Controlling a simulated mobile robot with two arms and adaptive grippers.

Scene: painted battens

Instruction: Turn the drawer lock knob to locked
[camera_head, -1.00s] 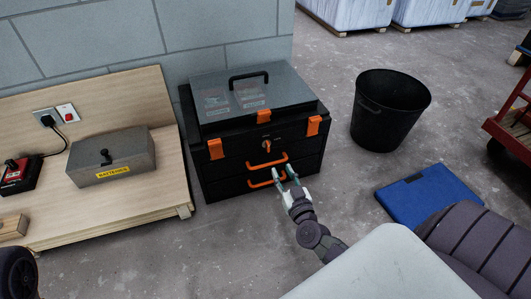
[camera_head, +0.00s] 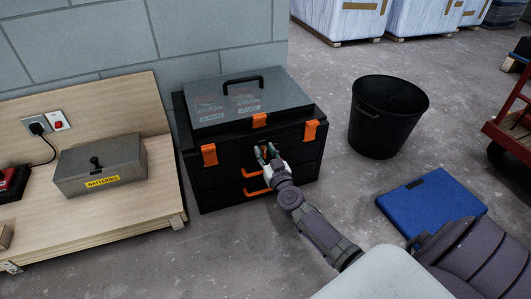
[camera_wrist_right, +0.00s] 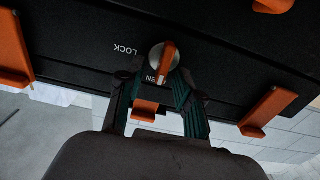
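The black tool chest (camera_head: 220,180) stands against the wall, with two orange drawer handles (camera_head: 252,174) on its front. In the right wrist view the lock knob (camera_wrist_right: 163,56) is a silver disc with an orange bar, on the black chest front. The bar's lower end lies by a partly covered label ending in "EN"; an upside-down "LOCK" label (camera_wrist_right: 126,50) is to its left. My right gripper (camera_head: 265,151) is at the knob. Its fingertips (camera_wrist_right: 160,76) are apart, one on each side of the bar; firm contact cannot be told. My left gripper is not in view.
A wooden bench (camera_head: 120,220) with a grey batteries box (camera_head: 100,165) is at the left. A black bin (camera_head: 385,120) and a blue flat case (camera_head: 430,203) are on the floor at the right. Orange latches (camera_wrist_right: 268,110) flank the knob area.

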